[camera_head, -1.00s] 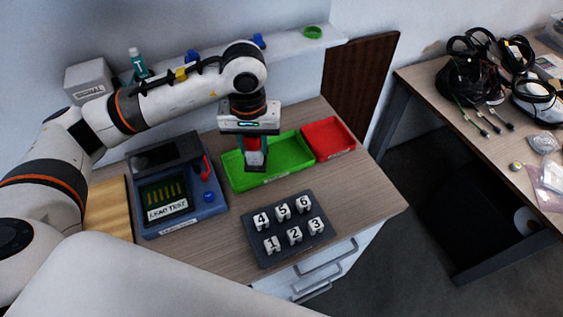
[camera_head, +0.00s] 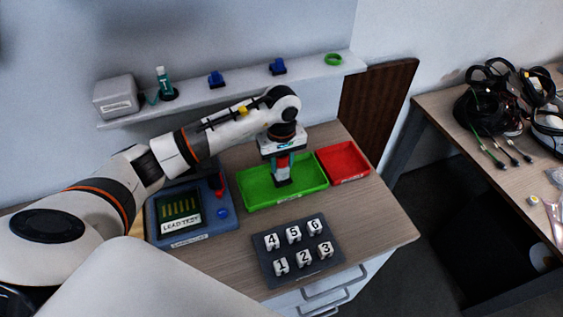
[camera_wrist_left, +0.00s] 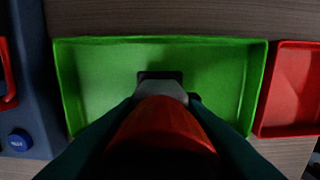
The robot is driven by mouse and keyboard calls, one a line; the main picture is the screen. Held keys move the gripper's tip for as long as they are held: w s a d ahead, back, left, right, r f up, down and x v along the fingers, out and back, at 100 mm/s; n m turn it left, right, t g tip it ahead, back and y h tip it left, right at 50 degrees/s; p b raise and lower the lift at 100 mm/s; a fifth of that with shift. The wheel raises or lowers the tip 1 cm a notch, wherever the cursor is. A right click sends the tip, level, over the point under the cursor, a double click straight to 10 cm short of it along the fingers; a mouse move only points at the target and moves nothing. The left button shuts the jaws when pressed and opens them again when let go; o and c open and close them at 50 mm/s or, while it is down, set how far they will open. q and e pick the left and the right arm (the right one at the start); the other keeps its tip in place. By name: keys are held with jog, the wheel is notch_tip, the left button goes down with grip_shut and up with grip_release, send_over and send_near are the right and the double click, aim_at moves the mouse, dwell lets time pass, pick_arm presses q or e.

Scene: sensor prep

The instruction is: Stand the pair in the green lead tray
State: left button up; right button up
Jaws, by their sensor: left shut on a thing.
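My left gripper (camera_head: 283,166) is shut on an upright piece with a red upper part (camera_wrist_left: 160,130), a pale grey middle and a dark base; I take it to be the pair. It is over the middle of the green lead tray (camera_head: 257,201), and the dark base (camera_head: 283,183) appears at or just above the tray floor; contact cannot be told. In the left wrist view the red part fills the near middle and the dark base (camera_wrist_left: 147,75) shows beyond it. The rest of the green tray (camera_wrist_left: 95,75) looks empty. My right gripper is not in view.
A red tray (camera_head: 345,162) stands right of the green one. The blue lead tester (camera_head: 186,213) is at left, partly behind my arm. A dark rack (camera_head: 297,252) of numbered pieces lies in front. A shelf (camera_head: 220,100) with small items runs behind.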

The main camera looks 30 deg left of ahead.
pick_arm(q)
jog(key=shift+f, duration=0.6)
jog(key=shift+f, duration=0.15)
jog(key=o, duration=1.1)
